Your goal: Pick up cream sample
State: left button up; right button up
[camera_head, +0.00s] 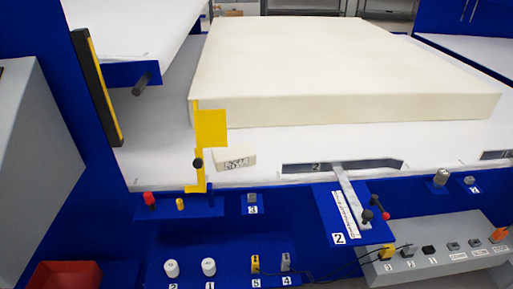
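A small cream block (236,158) with a dark-printed label on its front lies on the white table surface (150,165), just right of a yellow upright bracket. It looks like the cream sample. A large cream foam slab (340,65) lies behind it, with a visible gap between them. Neither of my grippers is in the picture.
The yellow bracket (211,128) with a black knob stands close left of the small block. A metal lever (350,195) is to the right. Blue front panels carry white knobs (208,267) and switches. A red bin (65,275) sits lower left.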

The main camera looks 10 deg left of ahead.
aim_at(242, 155)
jog(key=i+l, duration=0.2)
jog(key=l, duration=0.15)
jog(key=i+l+u, duration=0.1)
jog(key=l, duration=0.3)
jog(key=i+l, duration=0.25)
jog(key=l, duration=0.15)
